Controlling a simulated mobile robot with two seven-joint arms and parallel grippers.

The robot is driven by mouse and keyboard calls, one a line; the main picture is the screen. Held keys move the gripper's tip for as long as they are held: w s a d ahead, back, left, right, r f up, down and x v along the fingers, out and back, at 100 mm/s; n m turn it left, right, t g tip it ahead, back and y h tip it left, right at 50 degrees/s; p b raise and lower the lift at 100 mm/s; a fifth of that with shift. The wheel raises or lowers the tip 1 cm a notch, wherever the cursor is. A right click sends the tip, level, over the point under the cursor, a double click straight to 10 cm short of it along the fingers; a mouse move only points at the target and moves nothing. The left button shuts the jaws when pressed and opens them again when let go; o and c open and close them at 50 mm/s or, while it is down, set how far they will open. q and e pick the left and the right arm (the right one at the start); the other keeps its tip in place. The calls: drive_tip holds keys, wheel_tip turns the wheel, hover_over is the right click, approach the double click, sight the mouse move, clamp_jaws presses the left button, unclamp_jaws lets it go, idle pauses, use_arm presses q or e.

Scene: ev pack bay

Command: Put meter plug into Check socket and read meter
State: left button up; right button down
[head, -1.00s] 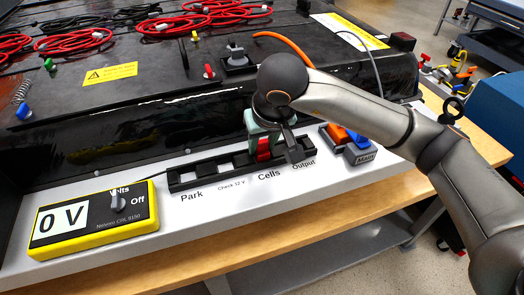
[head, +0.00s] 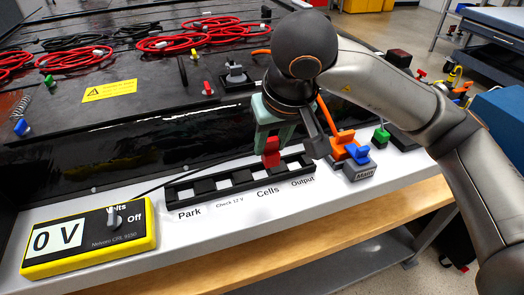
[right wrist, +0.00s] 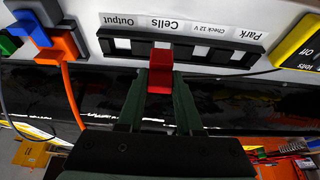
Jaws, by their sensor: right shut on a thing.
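My right gripper (head: 271,146) is shut on the red meter plug (head: 271,155) and holds it just above and behind the socket strip, near the Cells position. The plug shows between the two fingers in the right wrist view (right wrist: 160,72). The black socket strip (head: 219,192) has openings labelled Park, Check 12 V, Cells and Output. The Check 12 V socket (head: 242,177) is left of the plug and looks empty. The yellow meter (head: 137,243) at lower left reads 0 V, and its knob (head: 113,218) seems to point up towards Volts. My left gripper is not in view.
An orange connector (head: 343,142) and a blue connector (head: 357,154) stand right of the strip, with a green one (head: 382,134) beyond. A black cable (head: 165,184) runs behind the strip. The black pack (head: 120,140) rises behind the white ledge (head: 200,225).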

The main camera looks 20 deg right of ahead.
drive_tip(key=s+d+r, duration=0.1)
drive_tip(key=s+r, duration=0.3)
drive_tip(key=s, duration=0.4)
drive_tip(key=w+a+p, duration=0.1)
drive_tip(key=w+a, duration=0.8)
drive_tip(key=w, duration=0.1)
drive_tip(key=shift+w+a+r, duration=0.2)
drive_tip(key=shift+w+r, duration=0.1)
drive_tip(key=shift+r, duration=0.05)
idle(0.6)
idle(0.4)
